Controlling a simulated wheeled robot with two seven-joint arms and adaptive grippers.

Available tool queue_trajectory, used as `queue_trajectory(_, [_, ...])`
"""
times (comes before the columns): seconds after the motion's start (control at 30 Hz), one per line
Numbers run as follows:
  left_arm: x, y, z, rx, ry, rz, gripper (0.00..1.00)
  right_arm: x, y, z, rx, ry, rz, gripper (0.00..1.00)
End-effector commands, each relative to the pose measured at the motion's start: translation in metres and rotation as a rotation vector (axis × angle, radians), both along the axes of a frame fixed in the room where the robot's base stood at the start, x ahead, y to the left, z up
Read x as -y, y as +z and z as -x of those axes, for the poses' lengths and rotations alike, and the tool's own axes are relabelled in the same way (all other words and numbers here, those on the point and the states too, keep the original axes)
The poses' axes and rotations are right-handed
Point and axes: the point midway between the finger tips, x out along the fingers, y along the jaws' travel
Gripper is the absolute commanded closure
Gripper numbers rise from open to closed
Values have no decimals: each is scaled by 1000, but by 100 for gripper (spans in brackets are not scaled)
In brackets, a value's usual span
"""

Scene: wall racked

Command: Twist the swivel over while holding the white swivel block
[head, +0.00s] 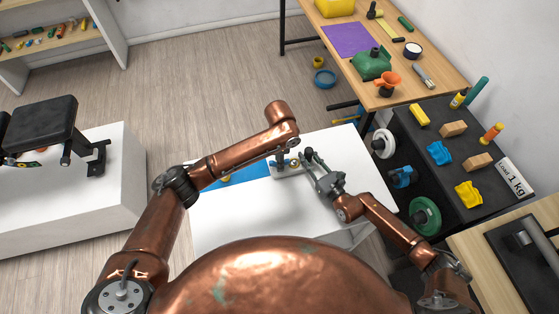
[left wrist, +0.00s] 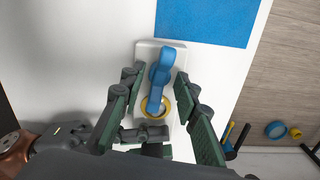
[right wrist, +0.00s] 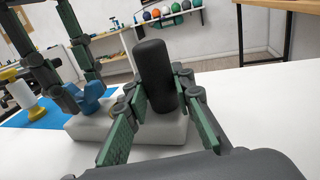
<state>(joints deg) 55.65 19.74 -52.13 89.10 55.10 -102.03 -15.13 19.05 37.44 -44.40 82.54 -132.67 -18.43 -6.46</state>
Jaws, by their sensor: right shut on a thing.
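The white swivel block (left wrist: 146,56) lies on the white table and also shows in the right wrist view (right wrist: 95,128). A blue swivel (left wrist: 160,72) sits on its top, lying lengthwise, with one end over a yellow ring (left wrist: 155,107). A black upright post (right wrist: 155,72) rises from the block's end. My right gripper (right wrist: 155,90) is shut on this post; it also shows in the head view (head: 318,172). My left gripper (left wrist: 157,82) points down, open, its fingers on either side of the blue swivel with gaps. In the head view my left arm partly hides the block.
A blue mat (left wrist: 205,20) lies beside the block. A yellow and white piece (right wrist: 18,92) stands beyond the block. A dark rack (head: 455,205) with coloured items stands right of the table. A wooden bench (head: 440,75) is at the back right. The table's front right is clear.

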Motion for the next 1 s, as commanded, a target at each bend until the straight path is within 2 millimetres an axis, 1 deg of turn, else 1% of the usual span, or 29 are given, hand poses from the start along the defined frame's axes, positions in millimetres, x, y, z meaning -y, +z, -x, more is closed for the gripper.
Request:
queue_trajectory(0.07, [0,2,0,0,0,0,71,0,-1,1,-2,0,0,100])
queue_trajectory(0.17, [0,11,-1,2,-1,0,71,0,-1,1,-2,0,0,100])
queue_trajectory(0.27, [0,28,-1,3,0,1,71,0,-1,1,-2,0,0,100])
queue_trajectory(0.5, [1,79,-1,4,-1,1,71,0,-1,0,-2,0,0,100])
queue_trajectory(0.6, [1,96,-1,2,-1,1,71,0,-1,0,-2,0,0,100])
queue_trajectory(0.7, [1,109,-1,1,-1,1,71,0,-1,0,-2,0,0,100])
queue_trajectory(0.83, [0,118,0,1,0,0,71,0,-1,0,-2,0,0,100])
queue_trajectory(1.0, [0,120,0,0,0,0,71,0,-1,0,-2,0,1,100])
